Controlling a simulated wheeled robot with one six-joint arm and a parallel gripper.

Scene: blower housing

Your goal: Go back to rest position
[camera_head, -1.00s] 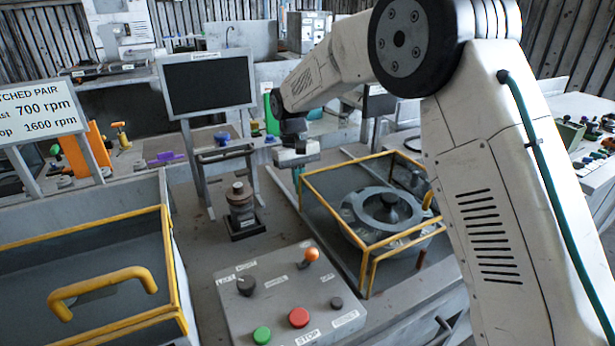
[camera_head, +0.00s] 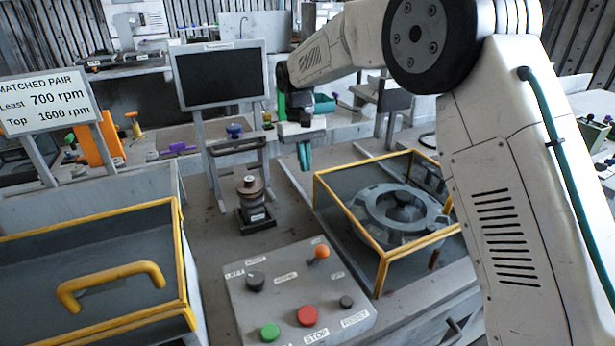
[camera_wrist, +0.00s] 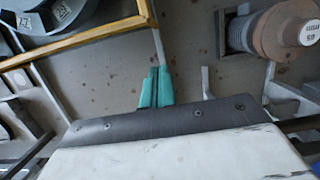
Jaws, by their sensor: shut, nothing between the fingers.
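My gripper (camera_head: 304,155) hangs from my arm in front of the monitor stand, pointing down. In the wrist view its two teal fingers (camera_wrist: 156,88) lie together, shut, with nothing between them. A yellow-framed clear box (camera_head: 384,257) with a grey round housing (camera_head: 401,211) inside stands to the right of and nearer than my gripper. Its yellow edge also shows at the upper left of the wrist view (camera_wrist: 80,37). A stacked cylindrical part (camera_head: 251,195) on a dark base stands left of and nearer than my gripper, apart from it. It also shows at upper right in the wrist view (camera_wrist: 272,32).
A control panel (camera_head: 285,318) with a green button, a red button and an orange-tipped lever stands in front. A yellow-framed bin (camera_head: 182,262) with a yellow handle is at left. A black monitor (camera_head: 219,77) and a rpm sign (camera_head: 45,101) stand behind.

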